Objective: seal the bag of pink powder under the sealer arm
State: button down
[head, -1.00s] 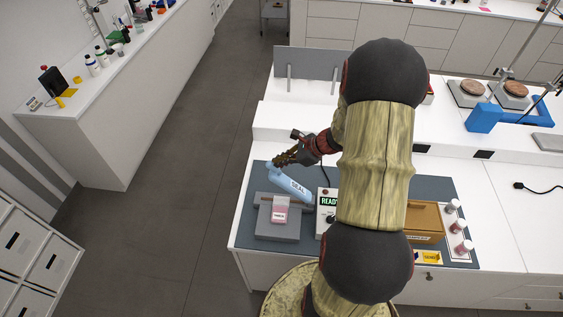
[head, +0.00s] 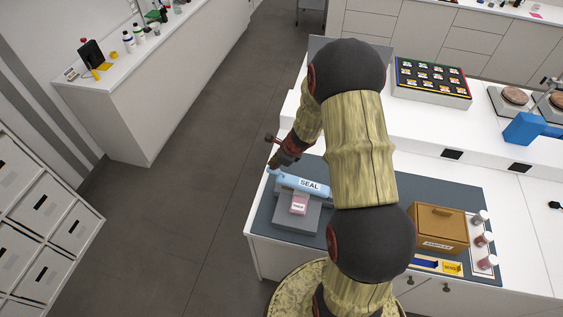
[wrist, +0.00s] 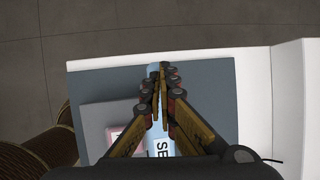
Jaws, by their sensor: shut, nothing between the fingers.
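The blue sealer arm marked SEAL (head: 311,184) lies low across the back of the grey sealer body (head: 285,213). The small bag of pink powder (head: 298,206) lies on the sealer, its far edge at the arm. Whether that edge is fully under it is hard to tell. My gripper (head: 273,168) is shut and empty at the arm's left end, on or just above it. In the wrist view my shut fingers (wrist: 160,68) hide part of the sealer arm (wrist: 153,72); the bag (wrist: 116,135) shows partly at lower left.
A brown box (head: 438,230) and several small jars (head: 484,239) stand to the right on the grey mat (head: 262,215). My arm hides the middle of the bench. The floor on the left is clear.

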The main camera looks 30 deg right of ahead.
aim_at(270, 171)
jog(key=f, duration=0.2)
jog(key=w+f, duration=0.1)
jog(key=shift+a+g+h, duration=0.3)
jog(key=shift+a, duration=0.1)
jog(key=shift+b+x, duration=0.55)
jog(key=shift+x, duration=0.2)
jog(key=shift+s+a+f, duration=0.2)
jog(key=shift+a+f, duration=0.05)
jog(key=shift+f, duration=0.15)
jog(key=shift+s+a+f, duration=0.1)
jog(key=shift+s+f, duration=0.1)
jog(key=shift+f, duration=0.05)
jog(key=shift+r+p, duration=0.45)
jog(key=shift+r, duration=0.2)
notch_tip(270, 171, up, 14)
jog(key=a+p, duration=0.1)
jog(key=p, duration=0.3)
jog(key=shift+s+f, duration=0.15)
jog(key=shift+f, duration=0.05)
jog(key=shift+a, duration=0.15)
